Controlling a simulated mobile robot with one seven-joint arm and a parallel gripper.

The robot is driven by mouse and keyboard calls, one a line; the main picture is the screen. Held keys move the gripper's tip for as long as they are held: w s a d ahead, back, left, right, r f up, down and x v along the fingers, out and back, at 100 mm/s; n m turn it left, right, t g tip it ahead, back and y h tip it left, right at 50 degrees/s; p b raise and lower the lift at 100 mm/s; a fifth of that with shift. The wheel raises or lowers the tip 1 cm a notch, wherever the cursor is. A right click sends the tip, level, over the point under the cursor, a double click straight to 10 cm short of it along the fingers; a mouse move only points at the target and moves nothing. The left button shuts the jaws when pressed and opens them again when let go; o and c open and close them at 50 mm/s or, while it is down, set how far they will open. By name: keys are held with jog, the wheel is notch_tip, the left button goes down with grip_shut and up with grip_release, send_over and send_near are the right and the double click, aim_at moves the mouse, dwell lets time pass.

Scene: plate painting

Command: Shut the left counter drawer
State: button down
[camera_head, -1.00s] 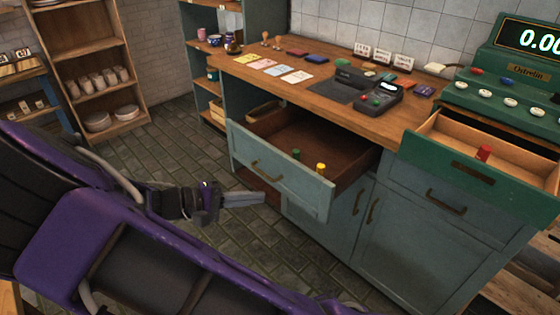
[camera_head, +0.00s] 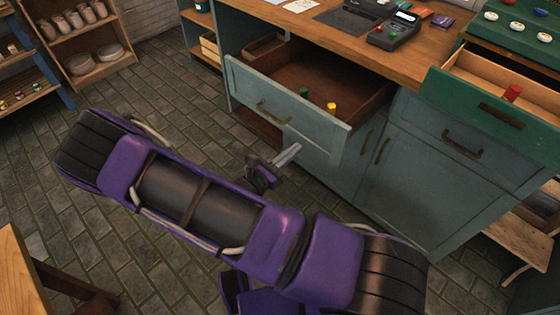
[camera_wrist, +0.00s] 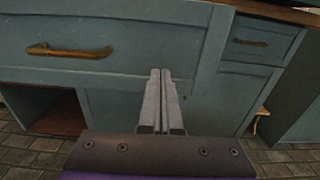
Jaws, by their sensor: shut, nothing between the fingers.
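The left counter drawer (camera_head: 290,105) is pulled out, with its grey-blue front and brass handle (camera_head: 274,113) facing me. A green peg (camera_head: 304,92) and a yellow peg (camera_head: 331,108) stand inside it. My gripper (camera_head: 296,149) is shut and empty, in front of the drawer near the lower edge of its front. In the wrist view the drawer front (camera_wrist: 120,30) fills the top, with the handle (camera_wrist: 70,52) to the left of the fingers (camera_wrist: 160,75). I cannot tell whether the fingertips touch the front.
A green drawer (camera_head: 485,105) under the cash register is also open, with a red peg (camera_head: 512,93) in it. Counter cupboards (camera_head: 420,170) stand below. A wooden table (camera_head: 22,275) is at lower left. The tiled floor (camera_head: 180,100) left of the counter is clear.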

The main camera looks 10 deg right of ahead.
aim_at(312, 134)
jog(key=shift+x, duration=2.6)
jog(key=shift+w, duration=0.1)
